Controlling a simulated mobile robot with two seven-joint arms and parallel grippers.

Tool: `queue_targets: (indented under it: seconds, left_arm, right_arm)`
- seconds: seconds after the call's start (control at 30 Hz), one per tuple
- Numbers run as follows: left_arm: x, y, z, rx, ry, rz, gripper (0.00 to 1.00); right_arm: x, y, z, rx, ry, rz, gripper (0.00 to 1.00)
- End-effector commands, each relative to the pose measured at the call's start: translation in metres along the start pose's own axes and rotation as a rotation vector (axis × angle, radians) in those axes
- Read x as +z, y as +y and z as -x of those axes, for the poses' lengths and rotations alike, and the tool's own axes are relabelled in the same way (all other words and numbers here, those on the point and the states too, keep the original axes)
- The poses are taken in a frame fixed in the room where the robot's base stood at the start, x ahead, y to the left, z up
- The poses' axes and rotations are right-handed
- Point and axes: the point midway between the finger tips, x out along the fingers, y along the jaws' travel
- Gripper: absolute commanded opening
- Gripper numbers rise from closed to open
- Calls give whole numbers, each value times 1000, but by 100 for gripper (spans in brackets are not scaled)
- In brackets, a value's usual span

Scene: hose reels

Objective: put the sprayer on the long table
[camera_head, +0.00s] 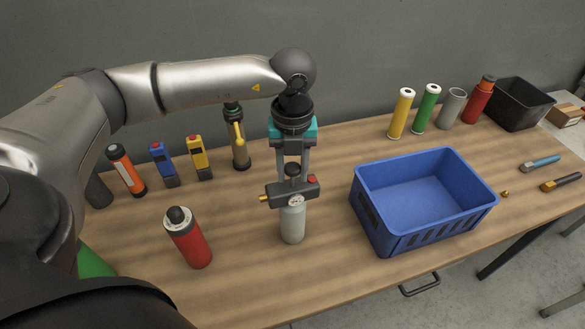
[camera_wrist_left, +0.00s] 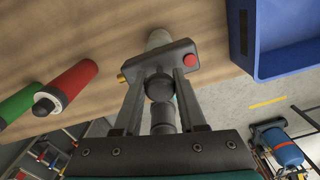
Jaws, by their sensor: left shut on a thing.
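The sprayer (camera_head: 292,224) has a pale grey bottle and a dark grey head with a gauge, a red button and a brass nozzle. It is upright at the middle of the long wooden table (camera_head: 330,290); I cannot tell whether its base touches the top. My left gripper (camera_head: 292,176) comes down from above and is shut on the sprayer's head. In the left wrist view the sprayer's head (camera_wrist_left: 180,56) shows between the fingers of the left gripper (camera_wrist_left: 160,82), with the bottle mostly hidden behind it. My right gripper is not in view.
A blue crate (camera_head: 372,215) stands close right of the sprayer. A red canister (camera_head: 190,243) stands to its left. A dark tool with a yellow lever (camera_head: 239,145) stands behind left. Several tubes, including a green one (camera_head: 426,108), and a black bin (camera_head: 520,104) stand at the back right.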

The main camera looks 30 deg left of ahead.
Motion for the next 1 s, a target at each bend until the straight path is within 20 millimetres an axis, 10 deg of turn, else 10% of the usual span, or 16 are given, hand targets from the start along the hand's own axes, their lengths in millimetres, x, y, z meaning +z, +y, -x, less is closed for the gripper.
queue_targets:
  seconds: [0.07,0.1,0.33,0.73,1.0]
  left_arm:
    - [0,0,-3,-2,-1,0,0]
    - [0,0,-3,0,0,0,42]
    - [0,0,-2,0,0,0,68]
    - [0,0,5,-1,-1,0,70]
    - [1,-1,59,-4,-4,-1,70]
  right_arm:
    - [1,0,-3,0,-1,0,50]
    - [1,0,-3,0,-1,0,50]
    - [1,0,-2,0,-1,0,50]
    - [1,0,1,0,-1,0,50]
    - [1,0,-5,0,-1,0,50]
